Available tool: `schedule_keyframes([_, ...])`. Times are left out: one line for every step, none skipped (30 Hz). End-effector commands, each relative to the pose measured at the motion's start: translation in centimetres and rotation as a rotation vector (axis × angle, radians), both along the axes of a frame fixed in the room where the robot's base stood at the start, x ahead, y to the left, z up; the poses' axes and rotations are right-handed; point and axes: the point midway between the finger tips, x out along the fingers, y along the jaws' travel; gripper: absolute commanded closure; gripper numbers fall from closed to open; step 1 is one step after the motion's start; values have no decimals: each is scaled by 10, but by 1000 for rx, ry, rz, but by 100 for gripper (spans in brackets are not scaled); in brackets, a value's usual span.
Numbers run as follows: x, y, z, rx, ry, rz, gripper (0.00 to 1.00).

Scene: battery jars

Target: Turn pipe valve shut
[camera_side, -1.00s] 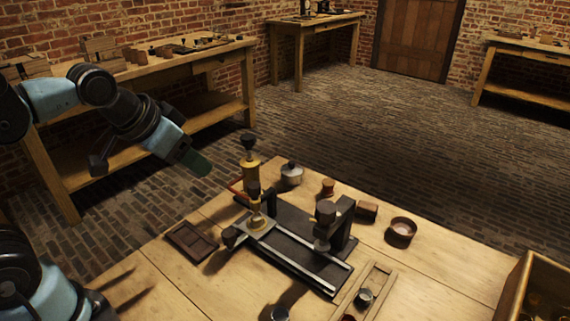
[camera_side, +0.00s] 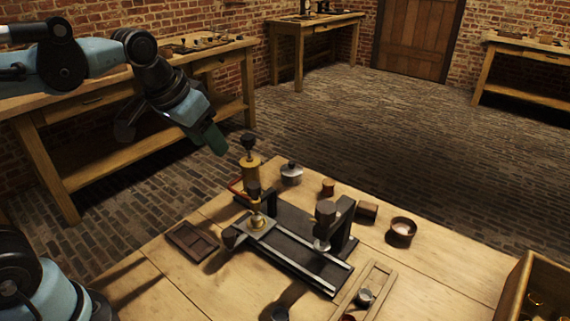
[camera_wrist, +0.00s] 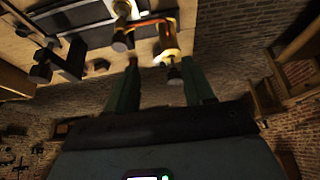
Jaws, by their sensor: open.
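The pipe valve is a brass fitting (camera_side: 251,172) standing upright on a dark bench fixture (camera_side: 290,250), with a black knob on top and a red lever (camera_side: 237,188) sticking out to the left. In the wrist view the brass body (camera_wrist: 168,42) shows bright beyond the fingers, with the red lever (camera_wrist: 145,24) across it. My gripper (camera_side: 217,146) is up and to the left of the valve in the side view, apart from it. In the wrist view its two green fingers (camera_wrist: 160,66) are spread with nothing held between them. Whether the lever stands open or shut cannot be told.
A black clamp post (camera_side: 326,220) stands on the fixture's right. A lidded metal pot (camera_side: 291,173), a small wooden block (camera_side: 367,210) and a round bowl (camera_side: 401,230) sit behind it. A dark tray (camera_side: 190,241) lies to the left. A wooden crate (camera_side: 512,285) stands far right.

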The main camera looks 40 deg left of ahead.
Motion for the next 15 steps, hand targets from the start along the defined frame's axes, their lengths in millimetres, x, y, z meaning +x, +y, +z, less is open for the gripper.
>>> schedule_keyframes([6, 1, 6, 1, 15, 1, 48])
schedule_keyframes([8, 1, 10, 1, 23, 1, 48])
schedule_keyframes([12, 1, 14, 1, 34, 1, 48])
schedule_keyframes([15, 1, 17, 1, 43, 1, 48])
schedule_keyframes([17, 2, 20, 1, 52, 1, 48])
schedule_keyframes([21, 2, 23, 1, 62, 1, 48])
schedule_keyframes([24, 2, 26, 1, 71, 1, 48])
schedule_keyframes([26, 3, 29, 2, 80, 1, 48])
schedule_keyframes([30, 3, 33, 2, 91, 1, 48])
schedule_keyframes([32, 3, 35, 2, 99, 1, 48])
schedule_keyframes([35, 3, 38, 2, 108, 1, 48])
schedule_keyframes([39, 4, 41, 2, 119, 1, 48])
schedule_keyframes([41, 4, 44, 2, 127, 1, 48])
schedule_keyframes([44, 4, 46, 2, 136, 1, 48])
schedule_keyframes([47, 5, 49, 2, 148, 1, 48])
